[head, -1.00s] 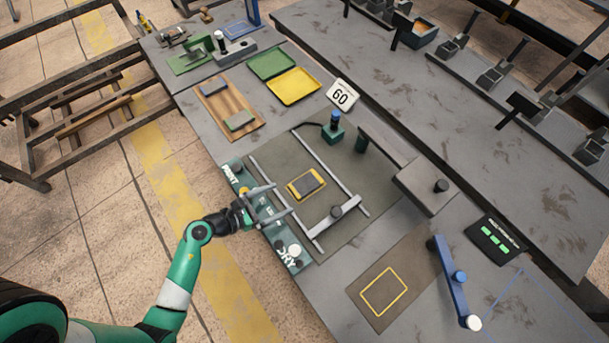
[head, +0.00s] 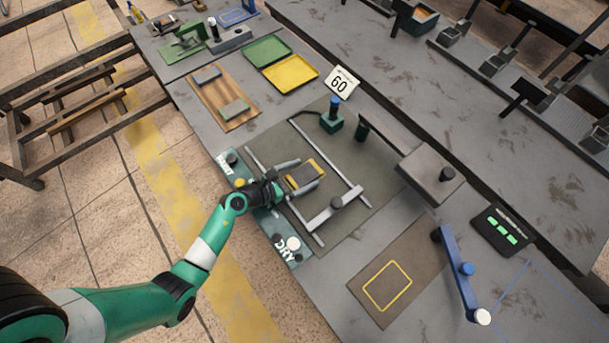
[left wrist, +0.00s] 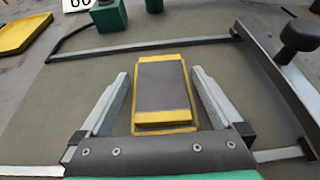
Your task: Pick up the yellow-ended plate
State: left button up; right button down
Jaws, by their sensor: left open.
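The yellow-ended plate (head: 305,174) is a grey block with yellow ends lying on the dark green mat (head: 370,215), on a yellow outline between two metal rails. It also shows in the left wrist view (left wrist: 162,88), centred between my fingers. My left gripper (head: 305,174) is open, with one finger on each side of the plate. In the left wrist view my left gripper (left wrist: 160,85) has a gap between each finger and the plate. My right gripper is not in view.
A crossbar with a dark knob (head: 337,203) spans the rails close to the plate. A teal block with a blue-topped post (head: 333,117) stands behind. A green strip with knobs (head: 280,228) lies along the front edge. Yellow (head: 290,75) and green (head: 265,51) trays sit farther back.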

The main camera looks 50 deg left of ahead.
pick_arm(q)
jog(key=shift+w+f, duration=0.1)
jog(key=shift+w, duration=0.15)
grip_shut()
dwell(0.3)
